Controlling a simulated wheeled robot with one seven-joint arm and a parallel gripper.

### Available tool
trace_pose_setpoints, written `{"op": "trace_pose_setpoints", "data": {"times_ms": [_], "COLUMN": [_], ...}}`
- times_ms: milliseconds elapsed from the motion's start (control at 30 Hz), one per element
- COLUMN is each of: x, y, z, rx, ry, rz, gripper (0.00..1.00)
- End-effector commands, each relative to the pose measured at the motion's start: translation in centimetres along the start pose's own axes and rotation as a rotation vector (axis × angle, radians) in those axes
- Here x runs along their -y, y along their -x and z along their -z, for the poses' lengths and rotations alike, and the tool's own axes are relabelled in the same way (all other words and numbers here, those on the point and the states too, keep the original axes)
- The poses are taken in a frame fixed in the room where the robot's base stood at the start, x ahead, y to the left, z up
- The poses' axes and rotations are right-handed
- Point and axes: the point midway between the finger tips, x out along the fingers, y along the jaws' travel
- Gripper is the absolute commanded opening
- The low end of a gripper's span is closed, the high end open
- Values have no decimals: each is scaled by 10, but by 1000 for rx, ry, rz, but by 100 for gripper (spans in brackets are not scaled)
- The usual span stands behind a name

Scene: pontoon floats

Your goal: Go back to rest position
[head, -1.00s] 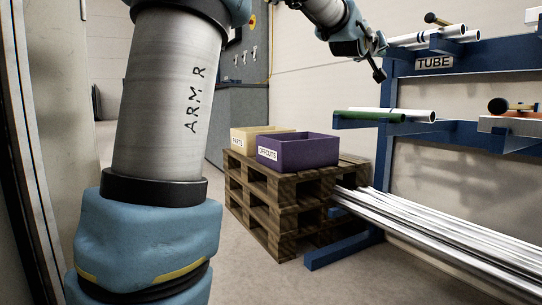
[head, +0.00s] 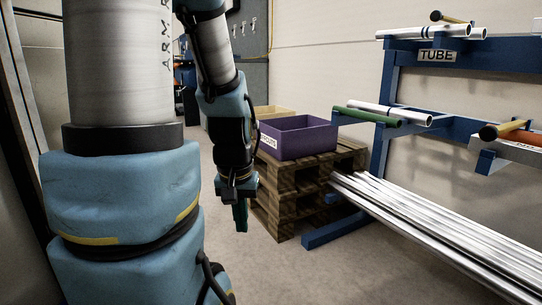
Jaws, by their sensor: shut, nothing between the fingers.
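My gripper (head: 240,216) hangs at the end of my arm, pointing down, left of centre in the head view. Its narrow green-looking tip is shut, and I see nothing held in it. It is in front of the left side of the wooden pallet stack (head: 290,208), seemingly apart from it.
Both bins stand on the pallets. At right, a blue rack (head: 385,145) marked TUBE holds several tubes, including a green one (head: 370,116). Long silvery tubes (head: 430,225) lie low, reaching toward the pallets. Grey floor (head: 275,275) is clear in front of the pallets.

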Motion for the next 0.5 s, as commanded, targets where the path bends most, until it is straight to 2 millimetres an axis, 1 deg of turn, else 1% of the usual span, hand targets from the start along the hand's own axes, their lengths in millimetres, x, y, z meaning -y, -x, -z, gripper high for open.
{"op": "trace_pose_setpoints", "data": {"times_ms": [33,100,267,500], "x": [3,2,1,1], "y": [18,38,81,154], "z": [-9,-2,5,18], "rx": [28,20,18,16], "ry": [4,1,1,1], "rz": [1,1,1,1], "gripper": [0,0,0,0]}}
